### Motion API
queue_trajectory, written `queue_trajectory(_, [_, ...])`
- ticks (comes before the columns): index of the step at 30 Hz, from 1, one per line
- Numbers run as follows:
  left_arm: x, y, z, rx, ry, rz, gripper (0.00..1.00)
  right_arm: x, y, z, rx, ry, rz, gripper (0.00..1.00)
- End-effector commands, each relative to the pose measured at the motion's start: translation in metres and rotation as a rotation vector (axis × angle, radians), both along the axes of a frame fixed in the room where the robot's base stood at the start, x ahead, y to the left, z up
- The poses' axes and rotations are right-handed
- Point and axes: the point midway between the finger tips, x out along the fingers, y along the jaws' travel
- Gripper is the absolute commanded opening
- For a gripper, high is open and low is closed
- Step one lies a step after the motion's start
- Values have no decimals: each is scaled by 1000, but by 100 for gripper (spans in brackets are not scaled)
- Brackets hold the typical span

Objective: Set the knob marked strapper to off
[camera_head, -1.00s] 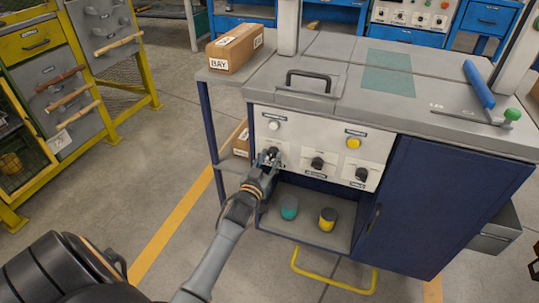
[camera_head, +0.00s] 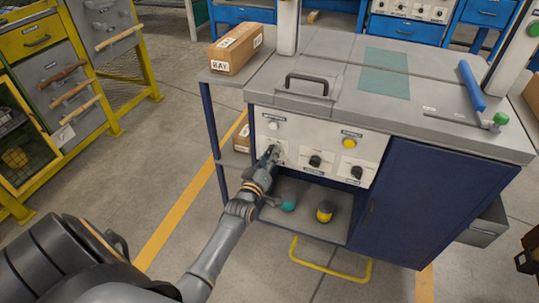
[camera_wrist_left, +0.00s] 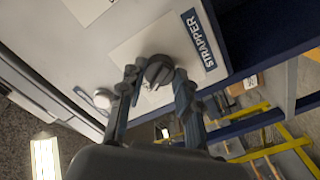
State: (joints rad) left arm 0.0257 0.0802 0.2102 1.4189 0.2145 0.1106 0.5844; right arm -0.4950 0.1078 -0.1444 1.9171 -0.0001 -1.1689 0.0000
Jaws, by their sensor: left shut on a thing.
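The strapper knob (camera_wrist_left: 158,70) is a dark round knob on a white plate, beside the blue STRAPPER label (camera_wrist_left: 198,38) in the left wrist view. My left gripper (camera_wrist_left: 156,76) is shut on this knob, one finger on each side. In the head view my left gripper (camera_head: 272,152) is at the left end of the white control panel (camera_head: 300,140) and hides the knob. The knob's pointer and its off mark are not clear to me. My right gripper is not in view.
Two more dark knobs (camera_head: 315,161) sit to the right on the panel. A white button (camera_head: 273,126) and a yellow button (camera_head: 349,143) are above. An open shelf below holds a teal pot (camera_head: 288,206) and a yellow pot (camera_head: 325,211). A yellow rail (camera_head: 330,279) sticks out below.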

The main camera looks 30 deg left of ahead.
Motion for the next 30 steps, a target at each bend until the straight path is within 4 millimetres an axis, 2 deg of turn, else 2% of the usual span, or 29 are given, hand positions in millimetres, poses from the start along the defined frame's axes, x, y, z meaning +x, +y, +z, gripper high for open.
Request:
queue_trajectory(6, [0, 0, 0, -35, -8, 0, 1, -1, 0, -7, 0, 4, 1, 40])
queue_trajectory(18, [0, 0, 0, -40, -10, 0, 1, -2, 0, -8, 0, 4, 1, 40])
queue_trajectory(19, [0, 0, 0, -40, -10, 0, 39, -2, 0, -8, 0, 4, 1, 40])
queue_trajectory(21, [0, 0, 0, -40, -10, 0, 53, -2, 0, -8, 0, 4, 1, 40])
queue_trajectory(22, [0, 0, 0, -39, -9, 0, 56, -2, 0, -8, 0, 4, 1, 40])
queue_trajectory(30, [0, 0, 0, -38, -9, 0, 56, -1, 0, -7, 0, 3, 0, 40])
